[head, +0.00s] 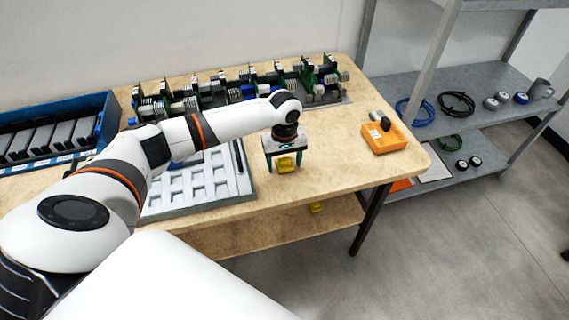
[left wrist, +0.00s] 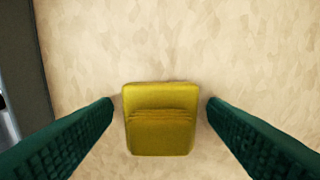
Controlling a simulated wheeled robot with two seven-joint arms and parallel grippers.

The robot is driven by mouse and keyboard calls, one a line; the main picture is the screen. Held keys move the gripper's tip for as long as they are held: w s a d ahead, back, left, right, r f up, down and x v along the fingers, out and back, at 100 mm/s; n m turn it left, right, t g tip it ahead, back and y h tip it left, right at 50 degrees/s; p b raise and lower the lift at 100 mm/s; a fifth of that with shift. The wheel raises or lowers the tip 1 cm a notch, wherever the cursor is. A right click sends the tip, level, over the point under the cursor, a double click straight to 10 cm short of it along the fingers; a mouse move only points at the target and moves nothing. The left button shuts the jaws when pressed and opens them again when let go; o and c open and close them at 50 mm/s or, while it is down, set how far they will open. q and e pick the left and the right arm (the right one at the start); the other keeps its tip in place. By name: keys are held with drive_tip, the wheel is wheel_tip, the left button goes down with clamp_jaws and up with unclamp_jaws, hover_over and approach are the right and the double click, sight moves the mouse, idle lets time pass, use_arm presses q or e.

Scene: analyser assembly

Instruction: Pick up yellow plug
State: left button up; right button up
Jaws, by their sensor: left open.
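The yellow plug (head: 285,163) lies on the wooden table, to the right of the grey tray in the head view. In the left wrist view the yellow plug (left wrist: 160,119) sits between the two green fingers, with a gap on each side. My left gripper (head: 283,170) points down over the plug and is open around it. In the left wrist view the left gripper's (left wrist: 160,112) fingertips are apart and do not visibly touch the plug. My right gripper is not in view.
A grey tray (head: 160,209) with white compartments lies left of the plug. Green circuit boards (head: 250,82) line the back of the table. An orange box (head: 384,138) stands near the right edge. A blue bin (head: 108,118) is at the left. The tabletop between plug and orange box is clear.

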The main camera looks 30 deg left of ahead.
sight(284, 159)
use_arm(q)
drive_tip(key=c, duration=1.2)
wheel_tip(284, 159, up, 10)
drive_tip(key=shift+f, duration=5.05)
drive_tip(key=o, duration=1.2)
